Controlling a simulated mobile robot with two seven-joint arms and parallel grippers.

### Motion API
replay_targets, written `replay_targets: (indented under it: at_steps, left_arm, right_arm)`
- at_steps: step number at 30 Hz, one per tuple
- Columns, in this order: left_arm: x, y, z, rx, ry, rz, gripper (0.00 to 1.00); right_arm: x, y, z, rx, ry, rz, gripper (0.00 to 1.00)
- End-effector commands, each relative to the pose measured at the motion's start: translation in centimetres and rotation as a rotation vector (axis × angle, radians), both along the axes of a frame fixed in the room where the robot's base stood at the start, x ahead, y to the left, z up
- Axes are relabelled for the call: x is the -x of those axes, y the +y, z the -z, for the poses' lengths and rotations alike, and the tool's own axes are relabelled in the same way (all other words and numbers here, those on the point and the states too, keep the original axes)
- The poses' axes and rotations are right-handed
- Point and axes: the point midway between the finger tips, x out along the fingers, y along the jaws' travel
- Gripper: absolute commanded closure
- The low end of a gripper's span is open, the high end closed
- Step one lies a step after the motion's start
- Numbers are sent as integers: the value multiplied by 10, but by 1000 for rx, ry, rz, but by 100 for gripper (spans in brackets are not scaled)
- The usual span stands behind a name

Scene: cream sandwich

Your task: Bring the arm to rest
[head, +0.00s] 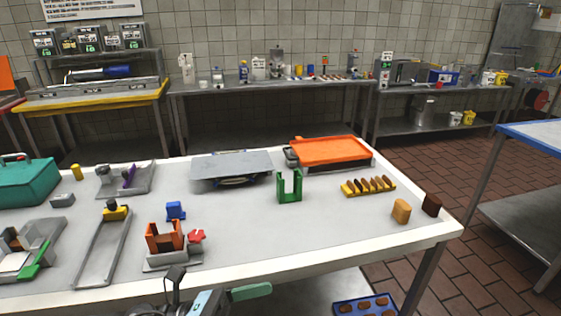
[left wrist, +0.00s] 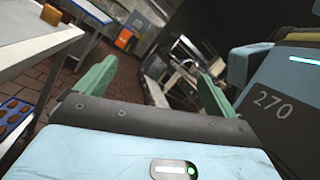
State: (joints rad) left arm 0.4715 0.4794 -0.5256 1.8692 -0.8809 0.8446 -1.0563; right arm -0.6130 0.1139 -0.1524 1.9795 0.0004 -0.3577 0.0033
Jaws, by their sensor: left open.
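My left gripper (head: 262,291) shows at the bottom of the head view, low in front of the white table's front edge. Part of its light blue body and a green finger are visible there; the rest is cut off by the frame. In the left wrist view the left gripper (left wrist: 155,75) has its two green fingers wide apart with nothing between them. Its view is tilted, with floor and dark shapes beyond the fingers. My right gripper is in neither view.
The white table (head: 330,235) carries a green U-shaped holder (head: 289,187), an orange tray (head: 330,151), a yellow rack (head: 368,187) and a tan block (head: 401,211). A blue tray of brown rounds (head: 343,304) sits below the front edge. Tiled floor is open at right.

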Motion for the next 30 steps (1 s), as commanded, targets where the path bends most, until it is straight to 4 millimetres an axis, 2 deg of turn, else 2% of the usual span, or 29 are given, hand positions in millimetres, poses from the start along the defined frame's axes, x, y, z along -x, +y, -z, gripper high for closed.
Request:
replay_targets:
  at_steps: [1,5,8,11,13,17,21,24,27,30]
  left_arm:
    - [-1,3,5,81,155,-52,6]
    - [-10,22,27,290,557,-184,6]
    - [-13,43,56,458,869,-282,6]
    - [-7,66,96,635,1180,-382,6]
    - [5,83,128,766,1392,-455,6]
    - [43,113,193,1029,1770,-599,6]
    - [102,137,254,1309,2101,-753,6]
    - [145,148,284,1483,2266,-849,6]
    - [177,153,303,1613,2373,-922,6]
    - [197,156,313,1691,2429,-966,6]
  right_arm:
    - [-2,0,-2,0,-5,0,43]
    - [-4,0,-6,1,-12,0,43]
    - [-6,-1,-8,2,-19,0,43]
    - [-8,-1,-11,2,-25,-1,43]
    - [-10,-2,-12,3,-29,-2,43]
    - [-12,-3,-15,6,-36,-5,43]
    - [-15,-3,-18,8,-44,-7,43]
    - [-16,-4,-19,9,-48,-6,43]
    - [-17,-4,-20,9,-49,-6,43]
    - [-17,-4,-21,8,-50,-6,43]
